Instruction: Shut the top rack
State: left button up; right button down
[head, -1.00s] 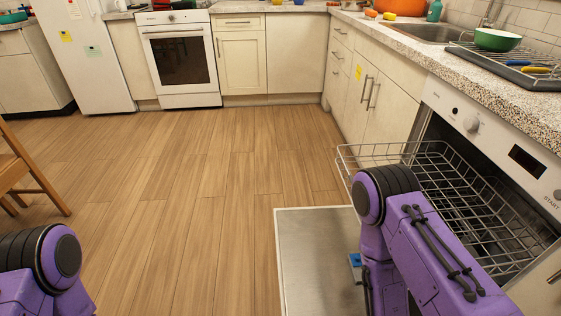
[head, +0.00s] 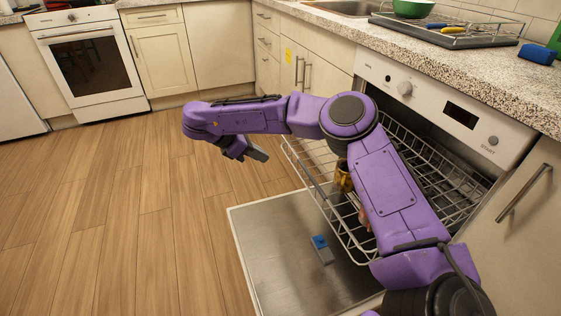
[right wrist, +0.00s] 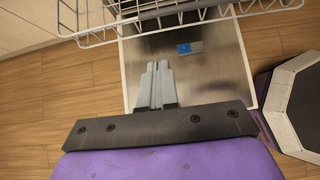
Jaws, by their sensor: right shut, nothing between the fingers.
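The top rack (head: 350,238) is a wire rack pulled out of the open dishwasher (head: 408,76), over its lowered door (head: 265,262). The rack's front edge also shows at the top of the right wrist view (right wrist: 180,16). A yellow-brown item (head: 343,176) shows in the rack, partly hidden by my right arm. My right arm reaches across the rack. My right gripper (head: 262,156) is left of the rack's front edge, apart from it. Its fingers (right wrist: 155,84) are shut and empty. My left gripper is not in view.
A blue and grey piece (head: 321,248) is on the inner face of the lowered door. The counter (head: 450,45) with a dish tray (head: 480,42) runs above the dishwasher. The wooden floor (head: 130,200) to the left is clear.

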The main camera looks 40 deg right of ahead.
aim_at(302, 168)
jog(key=x, duration=0.4)
jog(key=d+r+b+x, duration=0.1)
jog(key=x, duration=0.7)
jog(key=shift+s+d+r+b, duration=0.25)
jog(key=shift+r+b, duration=0.05)
jog(key=shift+r, duration=0.1)
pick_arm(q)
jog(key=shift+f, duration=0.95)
pick_arm(e)
jog(key=shift+d, duration=0.25)
